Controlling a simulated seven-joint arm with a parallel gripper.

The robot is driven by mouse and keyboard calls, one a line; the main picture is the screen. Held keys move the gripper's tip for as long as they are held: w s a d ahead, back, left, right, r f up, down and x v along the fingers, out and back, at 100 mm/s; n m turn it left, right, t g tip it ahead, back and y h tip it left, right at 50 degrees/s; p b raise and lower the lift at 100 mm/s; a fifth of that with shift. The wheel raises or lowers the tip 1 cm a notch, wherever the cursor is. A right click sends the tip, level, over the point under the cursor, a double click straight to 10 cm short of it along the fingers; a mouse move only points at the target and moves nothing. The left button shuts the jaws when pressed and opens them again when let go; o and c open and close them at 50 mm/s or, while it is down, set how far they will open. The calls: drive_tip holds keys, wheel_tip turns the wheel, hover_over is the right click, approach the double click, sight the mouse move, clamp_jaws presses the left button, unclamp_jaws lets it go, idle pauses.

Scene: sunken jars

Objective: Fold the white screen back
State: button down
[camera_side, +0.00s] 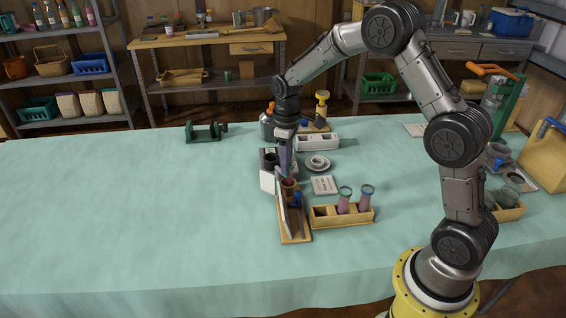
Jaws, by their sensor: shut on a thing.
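The white screen (267,181) stands upright at the left edge of a small wooden base, near the middle of the table. It looks folded into panels, and a narrow panel runs toward the front. My gripper (287,180) points down at the screen, at its far part. Its fingers are close together and appear shut on the screen's edge, though the contact is small and partly hidden. A brown jar (290,190) and a blue item (297,199) sit just right of the screen, partly covered.
A wooden rack (342,218) with two pink-filled jars (366,199) stands close to the right. A white saucer (317,163), a printed card (324,185) and a white box (318,142) lie behind it. A green clamp (206,132) stands back left. The table's left is clear.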

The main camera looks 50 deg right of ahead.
drive_tip(key=shift+w+d+r+n, duration=0.1)
drive_tip(key=shift+d+n, duration=0.3)
drive_tip(key=shift+n, duration=0.85)
drive_tip(key=shift+w+d+f+n, duration=0.1)
drive_tip(key=shift+d+n, duration=0.3)
drive_tip(key=shift+n, duration=0.9)
drive_tip(key=shift+d+r+n, duration=0.1)
drive_tip(key=shift+d+n, duration=0.3)
drive_tip(key=shift+n, duration=0.85)
drive_tip(key=c, duration=0.7)
unclamp_jaws()
drive_tip(key=shift+o, duration=0.2)
wheel_tip(320, 180, up, 14)
